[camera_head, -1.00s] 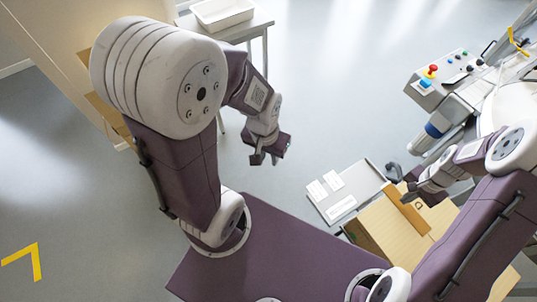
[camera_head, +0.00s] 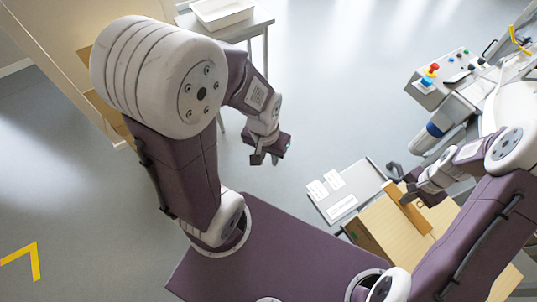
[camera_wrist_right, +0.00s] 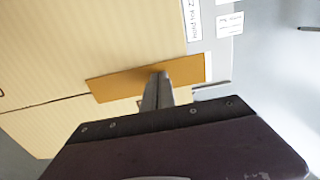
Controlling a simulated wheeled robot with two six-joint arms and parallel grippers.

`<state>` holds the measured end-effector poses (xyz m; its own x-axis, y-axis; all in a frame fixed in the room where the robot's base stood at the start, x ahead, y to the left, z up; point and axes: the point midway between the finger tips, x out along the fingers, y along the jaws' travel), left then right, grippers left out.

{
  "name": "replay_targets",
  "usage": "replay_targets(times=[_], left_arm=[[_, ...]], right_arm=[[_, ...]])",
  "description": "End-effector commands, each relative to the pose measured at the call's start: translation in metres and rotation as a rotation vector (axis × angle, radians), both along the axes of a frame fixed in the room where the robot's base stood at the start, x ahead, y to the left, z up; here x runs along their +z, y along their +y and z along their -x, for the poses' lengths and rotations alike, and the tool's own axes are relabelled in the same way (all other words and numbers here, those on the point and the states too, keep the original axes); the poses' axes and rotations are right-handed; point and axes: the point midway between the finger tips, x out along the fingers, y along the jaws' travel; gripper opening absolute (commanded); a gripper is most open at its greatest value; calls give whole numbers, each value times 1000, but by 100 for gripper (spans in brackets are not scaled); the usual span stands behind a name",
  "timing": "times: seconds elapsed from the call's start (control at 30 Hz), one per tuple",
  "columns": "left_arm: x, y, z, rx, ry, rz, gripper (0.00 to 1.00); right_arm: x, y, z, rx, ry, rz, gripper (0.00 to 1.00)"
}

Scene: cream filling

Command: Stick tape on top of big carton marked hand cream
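The carton (camera_head: 379,227) is light tan and stands low at the right in the head view. In the right wrist view its top (camera_wrist_right: 60,50) fills the left part, with a dark seam. A darker brown strip of tape (camera_head: 403,212) lies along that seam line in the right wrist view (camera_wrist_right: 115,84), its right end reaching past the carton's edge. My right gripper (camera_wrist_right: 160,76) is shut, its close-set fingers ending at the tape's middle. Whether the tape touches the carton is unclear. My left gripper (camera_head: 264,158) is open and empty, away from the carton. No carton marking is readable.
A grey plate with white labels (camera_head: 347,186) adjoins the carton. A machine with coloured buttons (camera_head: 433,75) stands at the upper right. A side table with a white tray (camera_head: 222,13) is at the top. Open floor lies between.

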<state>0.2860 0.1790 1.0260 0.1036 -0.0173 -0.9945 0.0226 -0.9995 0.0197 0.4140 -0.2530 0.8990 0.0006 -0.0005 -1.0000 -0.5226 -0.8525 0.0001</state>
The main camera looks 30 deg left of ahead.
Motion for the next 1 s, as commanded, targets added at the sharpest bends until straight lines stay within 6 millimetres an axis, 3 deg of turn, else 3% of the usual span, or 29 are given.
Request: replay_targets(times=[0.23,0.7,1.0], left_arm=[[6,0,0,0,0,0,26],[56,0,0,0,0,0,26],[53,0,0,0,0,0,26]], right_arm=[[6,0,1,0,1,0,0],[62,0,0,0,1,-1,0],[60,0,0,6,1,-1,0]])
